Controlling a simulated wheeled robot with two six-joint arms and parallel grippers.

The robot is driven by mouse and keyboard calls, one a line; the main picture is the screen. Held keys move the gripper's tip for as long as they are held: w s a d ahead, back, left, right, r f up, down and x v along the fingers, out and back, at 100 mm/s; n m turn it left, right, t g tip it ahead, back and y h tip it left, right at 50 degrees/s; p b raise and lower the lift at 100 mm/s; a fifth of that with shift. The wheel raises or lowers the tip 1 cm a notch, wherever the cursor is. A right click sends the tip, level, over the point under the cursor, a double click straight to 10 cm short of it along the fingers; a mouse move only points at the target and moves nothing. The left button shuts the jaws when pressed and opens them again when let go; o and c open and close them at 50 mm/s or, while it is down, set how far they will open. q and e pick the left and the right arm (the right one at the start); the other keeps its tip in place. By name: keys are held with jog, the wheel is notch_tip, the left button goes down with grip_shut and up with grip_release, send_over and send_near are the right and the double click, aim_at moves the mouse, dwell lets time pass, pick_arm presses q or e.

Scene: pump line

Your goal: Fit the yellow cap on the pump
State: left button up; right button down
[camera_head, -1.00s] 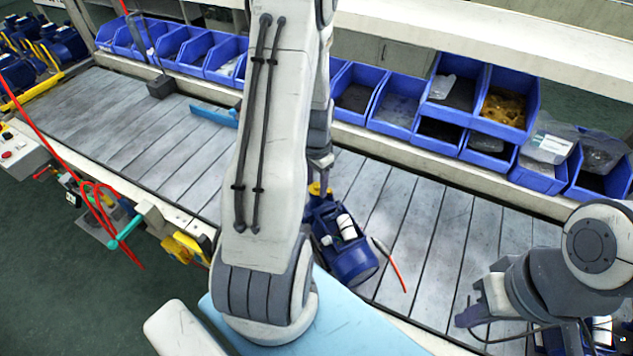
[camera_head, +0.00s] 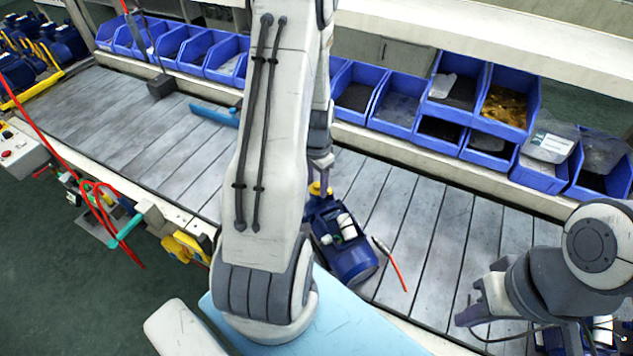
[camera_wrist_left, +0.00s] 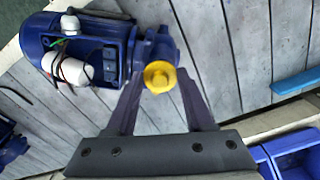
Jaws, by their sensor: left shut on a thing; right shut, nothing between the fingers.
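The blue pump (camera_head: 345,245) lies on the slatted bench, just right of my left arm in the head view. In the left wrist view the pump (camera_wrist_left: 75,50) shows its open box with white parts and wires. The yellow cap (camera_wrist_left: 160,76) is at the pump's narrow end, between the fingertips of my left gripper (camera_wrist_left: 161,84), which is shut on it. The cap (camera_head: 319,189) also shows in the head view. I cannot tell whether it is fully seated or just above its seat. My right gripper (camera_head: 468,316) is shut and empty, apart from the pump at the right.
Blue bins (camera_head: 400,102) line the back of the bench. A blue bar (camera_head: 214,115) lies farther left. Another blue unit (camera_head: 600,335) is partly hidden at bottom right. The left bench is mostly clear.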

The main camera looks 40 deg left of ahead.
pick_arm(q)
jog(key=shift+f, duration=0.3)
jog(key=o, duration=1.4)
jog(key=shift+c, duration=0.2)
jog(key=shift+r, duration=0.15)
jog(key=shift+r+p, duration=2.45)
jog(key=shift+r, duration=0.5)
